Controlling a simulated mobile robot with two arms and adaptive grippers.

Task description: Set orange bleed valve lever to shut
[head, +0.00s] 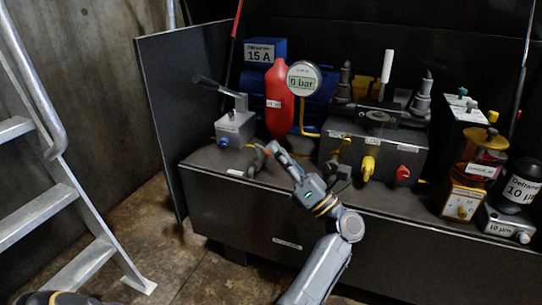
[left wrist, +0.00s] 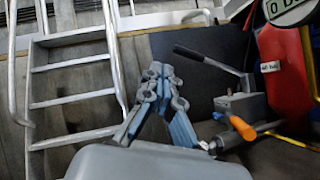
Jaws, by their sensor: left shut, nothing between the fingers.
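The orange lever (left wrist: 242,128) shows clearly in the left wrist view, below the grey hand pump (left wrist: 240,103) and right of my left gripper. It slants down to the right beside a dark cylindrical fitting (left wrist: 215,140). In the head view the lever is small and partly lost near my fingertips, by the dark fitting (head: 255,162) on the bench front. My left gripper (head: 273,149) is shut and empty, its fingers pointing up and left just right of that fitting. Its closed fingertips also show in the left wrist view (left wrist: 158,72), apart from the lever.
The bench (head: 225,163) holds a red bottle (head: 277,100), a 0 bar gauge (head: 303,78), and a valve block (head: 370,135) with yellow and red knobs. A metal ladder (head: 50,200) stands left. The hand pump's dark handle (left wrist: 205,60) juts out toward the upper left.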

